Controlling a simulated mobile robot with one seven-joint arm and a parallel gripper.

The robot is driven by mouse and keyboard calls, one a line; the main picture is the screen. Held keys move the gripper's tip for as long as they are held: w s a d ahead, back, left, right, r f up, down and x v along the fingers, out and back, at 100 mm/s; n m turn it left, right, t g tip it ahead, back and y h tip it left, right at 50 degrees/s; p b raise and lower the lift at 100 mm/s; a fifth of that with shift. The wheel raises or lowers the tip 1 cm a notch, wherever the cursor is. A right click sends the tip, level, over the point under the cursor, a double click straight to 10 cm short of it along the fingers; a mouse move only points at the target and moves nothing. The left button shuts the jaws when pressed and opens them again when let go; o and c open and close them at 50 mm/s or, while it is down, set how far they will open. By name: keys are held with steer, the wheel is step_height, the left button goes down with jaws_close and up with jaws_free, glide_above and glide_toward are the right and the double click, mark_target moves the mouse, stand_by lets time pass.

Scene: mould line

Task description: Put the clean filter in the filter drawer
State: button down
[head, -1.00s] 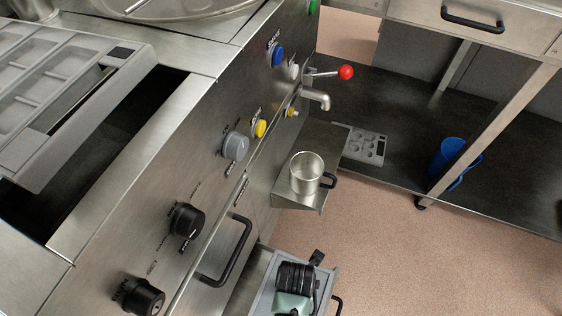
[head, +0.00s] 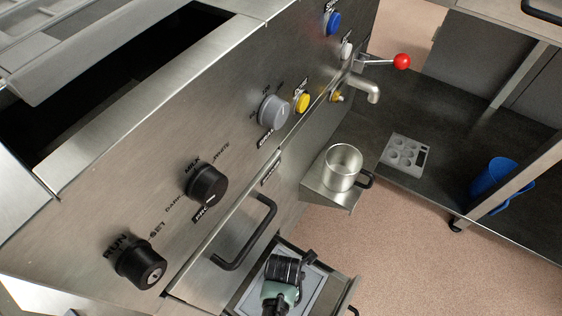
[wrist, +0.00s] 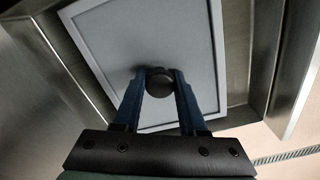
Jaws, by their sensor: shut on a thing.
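The clean filter is a pale square panel with a light frame (wrist: 191,40) and a dark round knob (wrist: 160,82). My gripper (head: 288,268) is shut on that knob; its two blue fingers also show in the wrist view (wrist: 159,90). The filter (head: 312,279) lies within the outline of the open steel filter drawer (head: 347,294), low on the machine front. Drawer walls show on both sides of the panel in the wrist view. My gripper hides part of the filter in the head view. I cannot tell whether the panel touches the drawer bottom.
A black bar handle (head: 247,236) and control knobs (head: 206,184) are on the machine front beside the drawer. A steel cup (head: 342,167) stands on a small shelf under a spout (head: 369,88). A blue jug (head: 491,176) and a grey tray (head: 404,152) are on the low dark shelf.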

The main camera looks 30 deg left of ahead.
steer(key=shift+a+f+b, duration=0.15)
steer(key=shift+f+b, duration=0.2)
steer(key=shift+f, duration=0.5)
steer(key=shift+r, duration=0.1)
steer(key=shift+f, duration=0.2)
steer(key=shift+c, duration=2.3)
jaws_free()
steer(key=shift+r, duration=0.1)
step_height(320, 180, up, 12)
steer(key=p, duration=0.6)
steer(key=shift+r, duration=0.15)
